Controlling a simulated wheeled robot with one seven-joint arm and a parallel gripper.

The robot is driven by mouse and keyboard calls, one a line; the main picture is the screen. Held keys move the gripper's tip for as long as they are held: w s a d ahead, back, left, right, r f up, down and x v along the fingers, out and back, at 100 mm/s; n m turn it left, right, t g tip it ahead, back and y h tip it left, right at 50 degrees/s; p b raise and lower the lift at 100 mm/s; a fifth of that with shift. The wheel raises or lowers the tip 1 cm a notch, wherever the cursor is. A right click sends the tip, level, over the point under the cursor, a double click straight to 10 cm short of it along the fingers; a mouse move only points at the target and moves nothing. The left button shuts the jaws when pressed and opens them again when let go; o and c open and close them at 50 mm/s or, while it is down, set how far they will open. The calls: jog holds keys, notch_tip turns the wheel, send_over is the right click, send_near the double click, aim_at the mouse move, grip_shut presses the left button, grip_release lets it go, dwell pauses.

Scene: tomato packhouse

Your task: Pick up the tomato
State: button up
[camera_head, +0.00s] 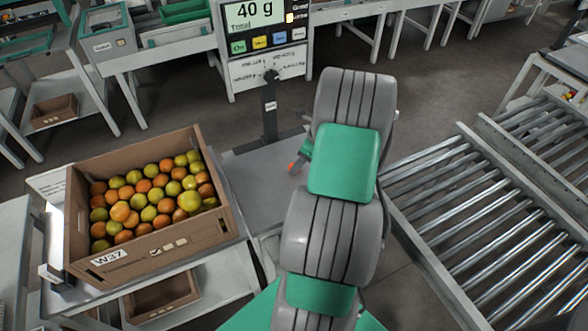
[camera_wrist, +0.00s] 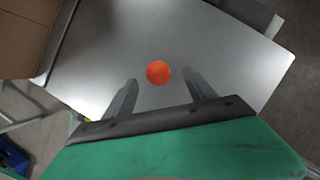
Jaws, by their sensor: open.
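A single orange-red tomato (camera_wrist: 158,72) lies on the bare grey metal plate (camera_wrist: 215,60) in the wrist view. My gripper (camera_wrist: 160,85) is open, with its two fingers apart and nothing between their bases. The tomato shows between and slightly beyond the fingertips. In the head view the tomato (camera_head: 292,167) is a small orange spot beside my gripper, partly hidden by my arm. Whether the fingers are level with it cannot be told.
A cardboard box (camera_head: 180,247) full of orange and yellow-green tomatoes stands left of the plate. A scale display (camera_head: 262,25) reading 40 g rises behind the plate. A roller conveyor (camera_head: 480,215) lies to the right, past my arm.

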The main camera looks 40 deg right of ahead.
jog(key=x, duration=0.3)
jog(key=shift+a+f, duration=0.15)
jog(key=shift+f, duration=0.15)
jog(key=c, duration=1)
